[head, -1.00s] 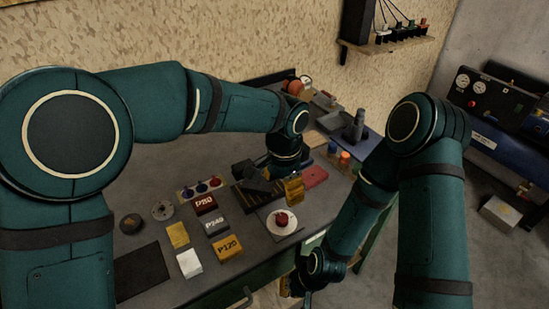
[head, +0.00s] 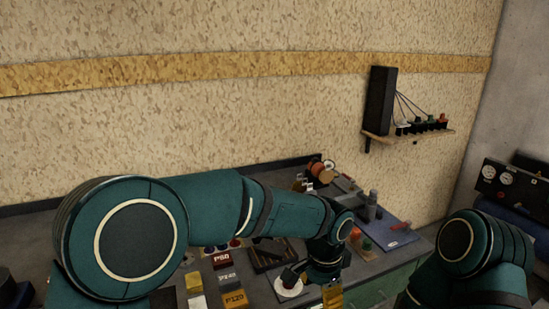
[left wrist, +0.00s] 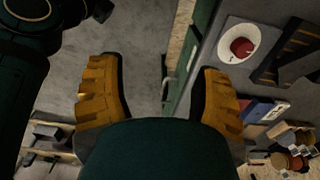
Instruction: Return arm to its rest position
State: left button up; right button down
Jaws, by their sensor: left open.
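My left arm (head: 285,212) reaches from the left across the workbench, bent down at the wrist. My left gripper (head: 333,296) hangs near the bench's front edge, with an orange finger showing at the bottom of the head view. In the left wrist view its two orange fingers (left wrist: 160,98) are wide apart, with only floor and the bench edge seen between them. It holds nothing. My right arm (head: 480,255) shows only its upper part at the lower right. Its gripper is out of the frame.
The bench holds a white disc with a red knob (left wrist: 242,48), a dark slotted rack (head: 268,256), and labelled blocks, one red (head: 222,259) and one orange (head: 235,299). A blue board (head: 392,237) lies behind the gripper. A wall shelf (head: 410,132) is at the right.

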pick_arm(q)
jog(key=s+a+f+n+g+h, duration=0.1)
jog(key=a+f+n+h, duration=0.35)
jog(key=f, duration=0.95)
jog(key=s+a+f+n+t, duration=0.2)
jog(key=s+a+f+n, duration=0.8)
jog(key=a, duration=0.5)
notch_tip(320, 180, down, 3)
jog(key=shift+s+r+t, duration=0.2)
jog(key=shift+s+t, duration=0.1)
jog(key=shift+s, duration=0.85)
jog(key=shift+a+n+y, duration=0.1)
jog(key=shift+n+y, duration=0.15)
